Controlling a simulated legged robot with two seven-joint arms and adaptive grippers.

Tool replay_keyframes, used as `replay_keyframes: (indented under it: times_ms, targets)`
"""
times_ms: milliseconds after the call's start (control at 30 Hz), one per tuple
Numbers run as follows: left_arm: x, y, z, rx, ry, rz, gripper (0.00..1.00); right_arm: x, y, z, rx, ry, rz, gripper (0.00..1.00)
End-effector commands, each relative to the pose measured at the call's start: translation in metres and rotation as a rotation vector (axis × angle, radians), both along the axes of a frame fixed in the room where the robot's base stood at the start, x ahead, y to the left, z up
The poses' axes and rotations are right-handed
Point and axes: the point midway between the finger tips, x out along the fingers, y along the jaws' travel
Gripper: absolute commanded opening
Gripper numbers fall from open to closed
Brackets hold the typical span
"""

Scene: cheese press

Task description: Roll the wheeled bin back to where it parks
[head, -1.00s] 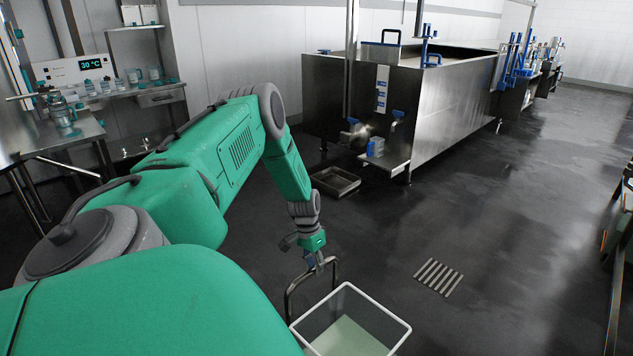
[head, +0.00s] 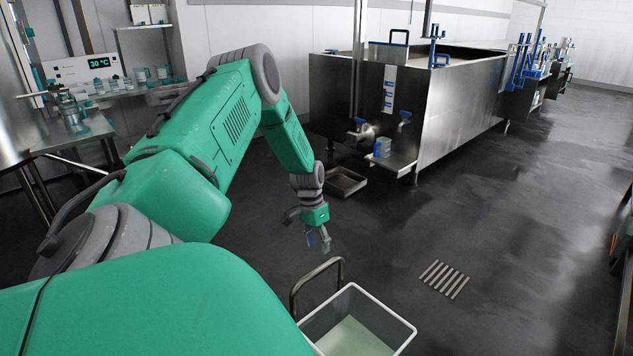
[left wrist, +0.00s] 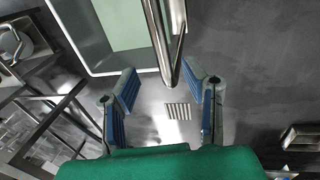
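The wheeled bin (head: 400,333) is a white, open-topped tub with a pale green inside, at the bottom of the head view. A dark metal push handle (head: 318,268) rises at its far left side. Its wheels are out of view. My left gripper (head: 318,240) is open and empty just above the handle, apart from it in the head view. In the left wrist view the two blue-padded fingers (left wrist: 160,72) are spread, with the handle (left wrist: 160,45) beyond their tips and the bin's rim (left wrist: 84,52) at upper left. My right gripper is not in view.
A large steel vat (head: 460,105) stands at the back, with a shallow tray (head: 345,182) on the floor by it. A slotted floor drain (head: 444,279) lies right of the bin. A bench (head: 75,140) with jars is at left.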

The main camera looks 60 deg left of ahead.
Motion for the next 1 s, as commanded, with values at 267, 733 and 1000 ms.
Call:
replay_keyframes:
  times_ms: [267, 733, 1000]
  targets:
    - [-0.001, 0.007, 0.034, 0.000, 0.001, 0.000, 0.39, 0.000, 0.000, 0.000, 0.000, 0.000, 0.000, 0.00]
    - [-0.002, 0.008, 0.039, 0.000, 0.001, 0.000, 0.39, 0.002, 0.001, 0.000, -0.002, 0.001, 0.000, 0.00]
    - [-0.001, 0.007, 0.039, 0.002, 0.001, -0.001, 0.39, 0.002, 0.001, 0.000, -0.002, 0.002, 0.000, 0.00]
